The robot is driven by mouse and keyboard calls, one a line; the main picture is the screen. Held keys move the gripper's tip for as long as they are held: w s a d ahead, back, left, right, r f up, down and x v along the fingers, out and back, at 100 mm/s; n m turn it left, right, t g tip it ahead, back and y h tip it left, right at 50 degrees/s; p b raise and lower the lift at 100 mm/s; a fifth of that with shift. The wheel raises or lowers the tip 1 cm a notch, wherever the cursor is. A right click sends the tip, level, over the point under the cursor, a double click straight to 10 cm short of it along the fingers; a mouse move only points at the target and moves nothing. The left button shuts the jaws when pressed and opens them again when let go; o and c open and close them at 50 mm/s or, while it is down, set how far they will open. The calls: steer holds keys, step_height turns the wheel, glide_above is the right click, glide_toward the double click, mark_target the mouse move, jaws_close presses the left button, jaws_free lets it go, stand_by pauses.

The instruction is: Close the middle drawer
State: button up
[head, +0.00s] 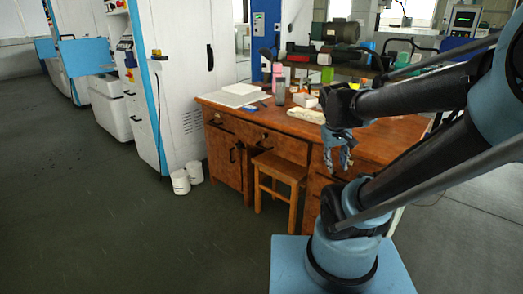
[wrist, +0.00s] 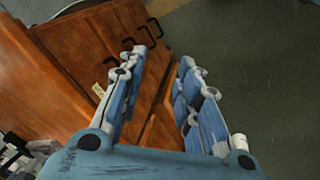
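The wooden desk (head: 375,140) has a drawer under the left end of its top, a wider drawer (head: 262,137) over the stool, and a right-hand stack of drawers (head: 313,185) partly hidden by my arm. I cannot tell from the head view whether a drawer in that stack stands out. In the wrist view the desk's brown wood (wrist: 75,45) appears turned on its side, with dark bar handles (wrist: 163,53) along its edge. My gripper (head: 339,166) points down at the front of the stack. Its fingers (wrist: 164,58) are apart with nothing between them.
A wooden stool (head: 280,178) stands under the desk, left of the stack. Papers (head: 240,90), bottles and small boxes lie on the desktop. White buckets (head: 181,182) stand beside the machine cabinet (head: 185,80). The dark floor (head: 190,245) in front is clear.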

mark_target(262, 147)
steer(key=w+a+n+t+h, duration=0.25)
steer(key=w+a, duration=0.35)
steer(key=w, duration=0.7)
steer(key=w+a+n+t+h, duration=0.1)
steer(key=w+a+n+h, duration=0.15)
steer(key=w+a, duration=0.75)
steer(key=w+a+f+n+t+h, duration=0.1)
steer(key=w+a+f+n+t, duration=0.15)
steer(key=w+a+f, duration=0.5)
steer(key=w+a+f+n+t+h, duration=0.15)
steer(key=a+f+t, duration=0.25)
steer(key=a+f, duration=0.75)
steer(key=shift+m, duration=0.3)
steer(key=w+d, duration=0.2)
steer(key=w, duration=0.2)
steer(key=w+d, duration=0.2)
steer(key=w, duration=0.3)
steer(key=w+d, duration=0.2)
steer(key=w, duration=0.2)
steer(key=shift+w+d, duration=0.2)
jaws_close()
